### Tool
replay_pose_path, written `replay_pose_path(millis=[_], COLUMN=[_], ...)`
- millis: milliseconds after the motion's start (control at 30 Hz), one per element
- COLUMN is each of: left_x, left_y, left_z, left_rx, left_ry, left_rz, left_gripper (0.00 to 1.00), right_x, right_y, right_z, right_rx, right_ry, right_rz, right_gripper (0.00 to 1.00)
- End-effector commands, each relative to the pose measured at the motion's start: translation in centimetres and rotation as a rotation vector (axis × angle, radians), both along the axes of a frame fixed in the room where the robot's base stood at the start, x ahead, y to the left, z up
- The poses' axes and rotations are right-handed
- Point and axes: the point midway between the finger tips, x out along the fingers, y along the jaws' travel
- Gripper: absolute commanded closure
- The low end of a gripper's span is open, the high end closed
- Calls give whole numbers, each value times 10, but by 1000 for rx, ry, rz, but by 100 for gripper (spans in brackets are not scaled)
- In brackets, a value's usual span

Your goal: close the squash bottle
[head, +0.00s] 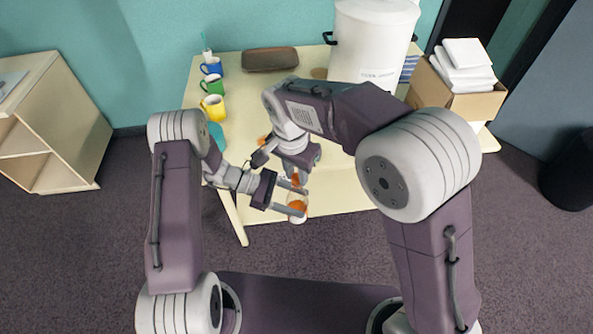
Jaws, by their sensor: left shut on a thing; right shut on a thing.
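The squash bottle (297,205), orange with a pale lower end, is between the two grey fingers of my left gripper (303,202), in front of the table's near edge. The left gripper is shut on it from the left side. My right gripper (297,180) comes down from above, just over the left gripper, and is shut on a small orange part at the bottle's top, which looks like its cap. The fingers and arm hide most of this part. I cannot tell whether the cap touches the bottle's neck or how it is seated.
The pale table (235,130) holds a blue mug (212,67), a green mug (212,86), a yellow mug (213,108), a brown case (270,59) and a large white pot (372,45). A cardboard box (455,100) with white packs stands at right. A shelf (60,125) is at left.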

Motion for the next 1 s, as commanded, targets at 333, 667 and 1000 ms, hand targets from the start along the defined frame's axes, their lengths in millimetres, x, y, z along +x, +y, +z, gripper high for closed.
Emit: replay_pose_path(millis=[333, 667, 1000], left_x=[0, 0, 0], left_y=[0, 0, 0], left_z=[0, 0, 0], left_rx=[0, 0, 0], left_ry=[0, 0, 0], left_rz=[0, 0, 0], left_gripper=[100, 100, 100], right_x=[0, 3, 5], right_y=[0, 2, 1], right_z=[-5, -6, -6], right_rx=[0, 0, 2], right_ry=[0, 2, 1], right_rz=[-16, -895, -1669], right_gripper=[100, 100, 100])
